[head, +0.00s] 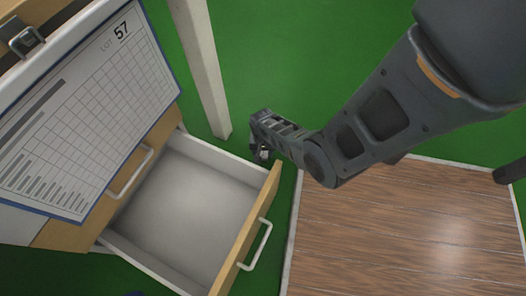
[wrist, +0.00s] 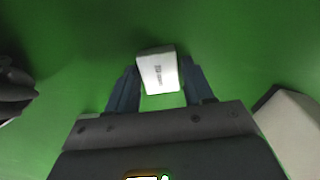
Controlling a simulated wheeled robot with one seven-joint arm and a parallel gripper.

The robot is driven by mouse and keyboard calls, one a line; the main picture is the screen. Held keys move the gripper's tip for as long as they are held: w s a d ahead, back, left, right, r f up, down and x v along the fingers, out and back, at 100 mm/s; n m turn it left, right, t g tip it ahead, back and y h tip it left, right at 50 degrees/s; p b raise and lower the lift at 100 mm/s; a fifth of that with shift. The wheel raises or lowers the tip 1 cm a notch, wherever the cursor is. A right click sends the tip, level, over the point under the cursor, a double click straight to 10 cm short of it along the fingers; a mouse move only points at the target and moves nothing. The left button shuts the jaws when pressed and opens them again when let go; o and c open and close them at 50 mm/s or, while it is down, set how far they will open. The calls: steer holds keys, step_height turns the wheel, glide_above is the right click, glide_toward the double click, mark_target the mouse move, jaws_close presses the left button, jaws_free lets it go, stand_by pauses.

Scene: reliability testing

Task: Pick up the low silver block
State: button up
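A small pale silver block (wrist: 158,72) with a dark printed mark on its face sits between the fingertips of my gripper (wrist: 159,82) in the wrist view. Both fingers lie against its sides, and the block is slightly tilted. Green shows below it, between the fingers. In the head view my gripper (head: 262,151) points down just past the far corner of the open drawer. A small pale patch of the block (head: 264,154) shows there, and the rest is hidden by the gripper. I cannot tell how far the block is from the floor.
An open, empty drawer (head: 180,205) stands left of my gripper, with a LOT 57 chart board (head: 95,110) above it. A white post (head: 203,70) rises just behind. A wood-topped surface (head: 400,235) lies to the right. Green floor (head: 300,60) is clear beyond.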

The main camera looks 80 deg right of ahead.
steer(key=c, duration=0.8)
steer(key=shift+o, duration=0.2)
